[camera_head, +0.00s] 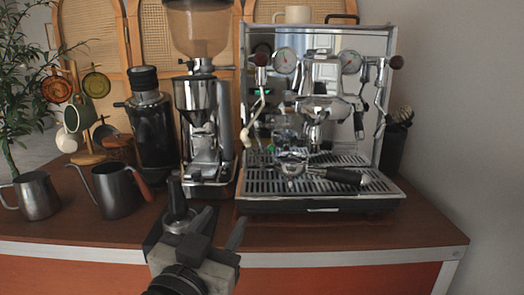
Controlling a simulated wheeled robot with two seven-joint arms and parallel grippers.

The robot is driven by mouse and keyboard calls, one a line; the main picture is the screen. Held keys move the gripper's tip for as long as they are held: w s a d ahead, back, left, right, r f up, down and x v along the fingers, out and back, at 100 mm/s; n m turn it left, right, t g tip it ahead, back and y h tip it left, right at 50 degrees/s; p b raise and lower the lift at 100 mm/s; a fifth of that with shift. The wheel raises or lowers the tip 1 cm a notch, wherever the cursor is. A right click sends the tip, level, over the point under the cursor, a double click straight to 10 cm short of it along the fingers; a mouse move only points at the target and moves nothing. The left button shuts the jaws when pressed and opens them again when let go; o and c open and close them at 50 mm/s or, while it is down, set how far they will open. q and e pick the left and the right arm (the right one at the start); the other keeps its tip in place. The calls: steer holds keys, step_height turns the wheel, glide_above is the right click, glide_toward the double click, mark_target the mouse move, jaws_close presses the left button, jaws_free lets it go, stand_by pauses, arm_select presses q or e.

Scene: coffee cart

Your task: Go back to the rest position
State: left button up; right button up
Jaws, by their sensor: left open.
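My left gripper (207,210) is at the bottom centre, in front of the grinder and over the counter's front part. Its jaws are open, with one dark finger at each side. A small round metal piece shows near its left finger; I cannot tell whether it is part of the gripper or a separate thing. Nothing is clearly held. My right gripper is not in view. A portafilter with a black handle (345,176) lies on the drip tray (300,186) of the espresso machine (318,100), apart from my left gripper.
The grinder (197,120) stands behind my gripper, with a black grinder-like device (150,130) to its left. A kettle (115,190) and a metal pitcher (38,196) stand at left. Cups hang on a wooden stand (85,155). The counter (330,232) is clear at front right.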

arm_select(q)
steer(key=s+a+f+n+g+p, duration=0.1)
steer(key=s+a+f+g, duration=0.1)
steer(key=s+f, duration=0.3)
steer(key=s+a+f+g+y+p, duration=0.1)
steer(key=s+f, duration=0.4)
steer(key=f, duration=0.7)
steer(key=s+a+f+n+g+y+p, duration=0.1)
steer(key=s+a+f+g, duration=0.3)
steer(key=f, duration=0.5)
steer(key=shift+s+a+f+n+g+p, duration=0.15)
steer(key=shift+s+f+n+g+p, duration=0.2)
steer(key=shift+s+p, duration=0.45)
steer(key=shift+s+r, duration=0.1)
steer(key=shift+s, duration=0.05)
